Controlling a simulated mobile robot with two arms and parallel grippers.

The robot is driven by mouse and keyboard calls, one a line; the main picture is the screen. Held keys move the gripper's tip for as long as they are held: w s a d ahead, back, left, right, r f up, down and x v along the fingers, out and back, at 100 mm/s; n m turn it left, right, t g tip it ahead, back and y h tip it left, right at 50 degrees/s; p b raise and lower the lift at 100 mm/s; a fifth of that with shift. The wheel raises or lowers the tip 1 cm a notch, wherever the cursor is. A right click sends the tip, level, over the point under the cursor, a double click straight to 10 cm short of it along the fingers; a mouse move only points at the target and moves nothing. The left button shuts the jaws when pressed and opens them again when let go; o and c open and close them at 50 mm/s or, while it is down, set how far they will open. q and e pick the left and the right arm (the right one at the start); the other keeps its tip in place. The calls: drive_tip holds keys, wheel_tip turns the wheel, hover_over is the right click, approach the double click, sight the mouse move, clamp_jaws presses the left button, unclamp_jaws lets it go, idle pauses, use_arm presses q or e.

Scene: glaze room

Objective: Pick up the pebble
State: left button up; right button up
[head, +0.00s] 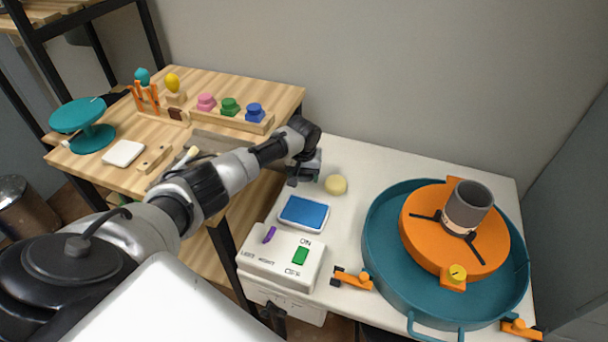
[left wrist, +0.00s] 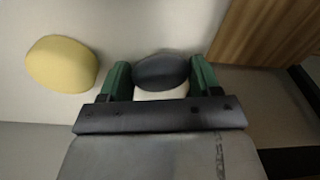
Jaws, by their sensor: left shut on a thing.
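The pebble (left wrist: 162,69) is dark grey, smooth and oval. In the left wrist view it sits between the two green fingers of my left gripper (left wrist: 160,76), which is shut on it. In the head view my left gripper (head: 303,178) is over the back left part of the white table, just left of a pale yellow round sponge. I cannot make out the pebble in the head view, where the gripper hides it. My right gripper is not in view.
The yellow sponge (head: 336,184) also shows in the left wrist view (left wrist: 62,64). In front lie a blue pad (head: 303,212) and a white switch box (head: 281,258). A teal basin (head: 376,250) with an orange wheel fills the right. A wooden table (head: 205,82) with tools stands left.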

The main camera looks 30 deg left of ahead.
use_arm(q)
drive_tip(key=r, duration=0.2)
drive_tip(key=d+r, duration=0.1)
drive_tip(key=r, duration=0.1)
drive_tip(key=shift+r+p, duration=0.3)
drive_tip(key=shift+p, duration=0.05)
drive_tip(key=d+r, duration=0.6)
drive_tip(key=d, duration=0.4)
drive_tip(key=shift+d+r, duration=0.15)
drive_tip(key=shift+d, duration=0.2)
drive_tip(key=o, duration=0.3)
drive_tip(key=shift+c, duration=1.2)
